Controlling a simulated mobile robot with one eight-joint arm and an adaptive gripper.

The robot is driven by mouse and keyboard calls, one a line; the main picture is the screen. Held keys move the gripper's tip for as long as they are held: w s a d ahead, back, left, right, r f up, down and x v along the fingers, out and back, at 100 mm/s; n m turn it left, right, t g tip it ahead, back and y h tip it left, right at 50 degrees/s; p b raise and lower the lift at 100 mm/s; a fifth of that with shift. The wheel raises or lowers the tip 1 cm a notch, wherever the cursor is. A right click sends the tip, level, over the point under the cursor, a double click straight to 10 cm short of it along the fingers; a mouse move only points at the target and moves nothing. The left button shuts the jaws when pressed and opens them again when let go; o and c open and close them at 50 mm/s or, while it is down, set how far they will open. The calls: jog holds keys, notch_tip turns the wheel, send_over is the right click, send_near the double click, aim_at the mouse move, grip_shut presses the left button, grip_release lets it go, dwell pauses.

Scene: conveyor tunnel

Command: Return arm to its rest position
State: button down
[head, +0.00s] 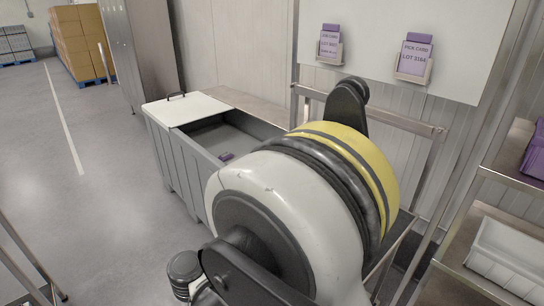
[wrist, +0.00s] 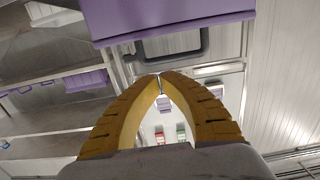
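My gripper (wrist: 160,80) shows in the wrist view with two ribbed yellow-brown fingers. Their tips meet, and I see nothing held between them. In the head view my white, yellow and dark arm fills the middle foreground, bent and raised, and hides my gripper. No marked rest position shows in either view.
A grey bin (head: 178,160) with a half-covering white lid (head: 186,108) stands behind my arm; a small purple item (head: 226,157) lies inside. Steel shelving (head: 478,254) stands close at right. A large purple object (wrist: 165,14) overhangs the wrist view.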

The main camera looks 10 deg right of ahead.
jog(key=d+n, duration=0.1)
jog(key=d+g+y, duration=0.1)
jog(key=d, duration=0.1)
jog(key=d+n+g+y, duration=0.1)
jog(key=d, duration=0.1)
jog(key=shift+w+d+r+n, duration=0.2)
jog(key=shift+w+n, duration=0.05)
jog(key=shift+n, duration=0.05)
jog(key=s+d+n+y, duration=0.1)
jog(key=d, duration=0.1)
jog(key=s+d+n+g+y, duration=0.2)
jog(key=d+y, duration=0.1)
jog(key=shift+s+d+f+n, duration=0.3)
jog(key=shift+s, duration=0.05)
jog(key=s+r+n+y, duration=0.1)
jog(key=s+n+y, duration=0.3)
jog(key=s+y, duration=0.4)
jog(key=s, duration=0.4)
jog(key=shift+a+n+t, duration=0.3)
jog(key=shift+a+t, duration=0.1)
